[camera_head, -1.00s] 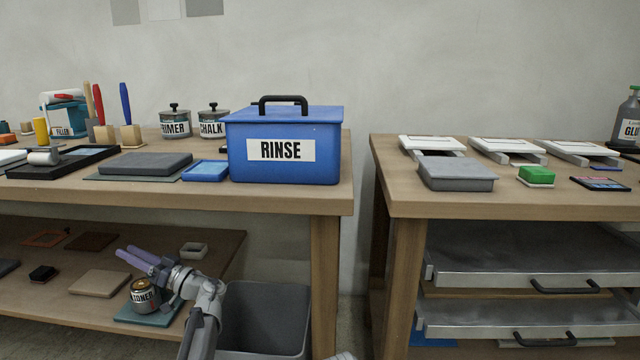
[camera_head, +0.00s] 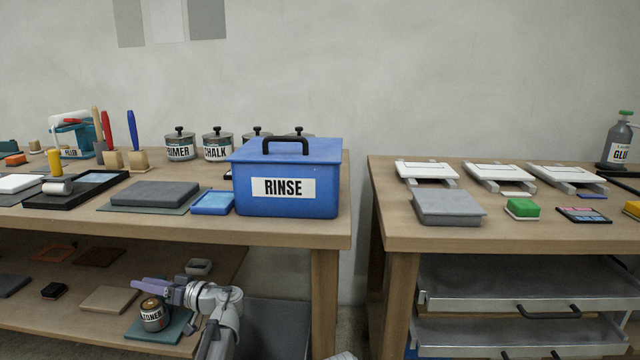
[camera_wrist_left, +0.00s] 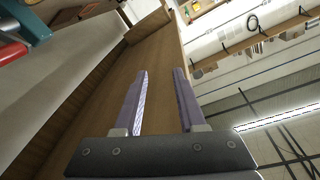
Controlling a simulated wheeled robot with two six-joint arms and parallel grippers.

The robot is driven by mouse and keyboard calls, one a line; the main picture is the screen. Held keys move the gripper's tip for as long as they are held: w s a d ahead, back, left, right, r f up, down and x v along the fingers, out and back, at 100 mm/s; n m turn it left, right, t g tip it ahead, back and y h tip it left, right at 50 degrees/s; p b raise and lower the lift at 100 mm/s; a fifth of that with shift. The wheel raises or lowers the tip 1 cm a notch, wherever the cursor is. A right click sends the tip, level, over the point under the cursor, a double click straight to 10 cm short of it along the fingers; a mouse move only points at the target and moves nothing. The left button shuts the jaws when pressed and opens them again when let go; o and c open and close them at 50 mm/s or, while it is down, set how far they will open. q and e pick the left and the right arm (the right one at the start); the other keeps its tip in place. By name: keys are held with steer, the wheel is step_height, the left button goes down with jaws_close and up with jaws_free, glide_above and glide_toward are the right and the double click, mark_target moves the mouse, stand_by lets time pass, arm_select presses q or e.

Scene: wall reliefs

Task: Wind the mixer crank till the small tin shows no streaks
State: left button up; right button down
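A small tin marked TONER (camera_head: 154,318) stands on a teal board on the lower shelf; streaks cannot be told. My left gripper (camera_head: 148,286) is just above this tin in the head view, pointing left. In the left wrist view its two purple fingers (camera_wrist_left: 161,72) are apart with nothing between them. A red and teal object (camera_wrist_left: 18,38) shows at that view's upper left. My right gripper is not in view.
The blue RINSE box (camera_head: 285,205) stands at the left table's right end. Lidded pots (camera_head: 218,147) stand behind it. A grey bin (camera_head: 275,328) is below, beside my left arm. A gap separates the right table (camera_head: 400,235), with metal drawers (camera_head: 510,290) under it.

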arm_select(q)
steer(key=s+d+r+m+g+h+p, duration=0.1)
steer(key=s+d+r+m+h+p, duration=0.3)
steer(key=d+p, duration=0.8)
steer(key=s+d+r+m+g+h+p, duration=0.1)
steer(key=s+d+r+m+h+p, duration=0.4)
steer(key=s+d+p, duration=0.6)
steer(key=s+d+r+m+g+h+p, duration=0.1)
steer(key=s+d+r+m+h+p, duration=0.4)
steer(key=d+p, duration=0.8)
step_height(320, 180, up, 4)
steer(key=s+h+p, duration=0.2)
steer(key=h+p, duration=0.1)
steer(key=shift+s+r+g+p, duration=0.25)
steer(key=shift+s+g+p, duration=0.05)
steer(key=shift+g+p, duration=0.1)
